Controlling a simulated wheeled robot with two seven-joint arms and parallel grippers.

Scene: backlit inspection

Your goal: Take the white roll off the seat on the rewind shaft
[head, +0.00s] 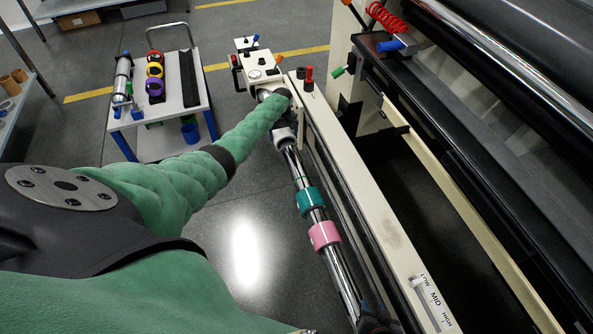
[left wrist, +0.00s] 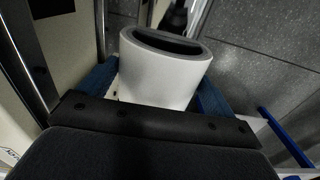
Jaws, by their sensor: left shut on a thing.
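The white roll (left wrist: 158,82) stands between the blue fingertips of my left gripper (left wrist: 155,92) in the left wrist view, and the gripper is shut on it. Its open end shows a grey core with a dark inside; I cannot tell there whether the shaft runs through it. In the head view the white roll (head: 284,134) shows partly below my left wrist, at the far end of the chrome rewind shaft (head: 345,285). My arm hides the gripper there. A teal roll (head: 309,201) and a pink roll (head: 324,236) sit around the shaft nearer to me.
A cream machine beam (head: 385,225) runs close along the shaft's right side. A control head with knobs (head: 262,74) stands beyond the shaft. A white cart (head: 165,122) with yellow and purple rings is at the left. Floor between is clear.

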